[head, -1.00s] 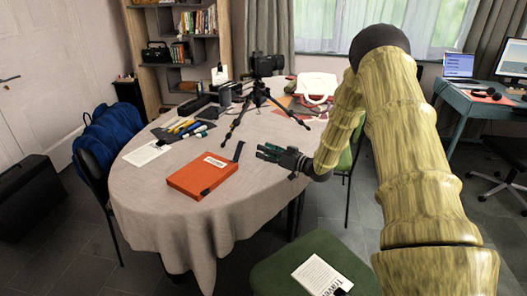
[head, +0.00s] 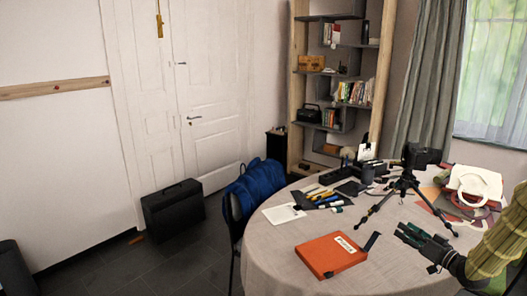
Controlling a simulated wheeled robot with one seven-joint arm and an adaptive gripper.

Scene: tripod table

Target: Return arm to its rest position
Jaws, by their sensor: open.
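My gripper (head: 424,240) is at the right of the head view, over the right part of the round table (head: 272,262). Its dark fingers point left, toward an orange box (head: 331,254) lying on the tablecloth. The fingers look apart and nothing shows between them. My arm (head: 500,245), in a yellow-green ribbed cover, enters from the right edge and is mostly cut off there.
A black case (head: 173,208) is on the floor.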

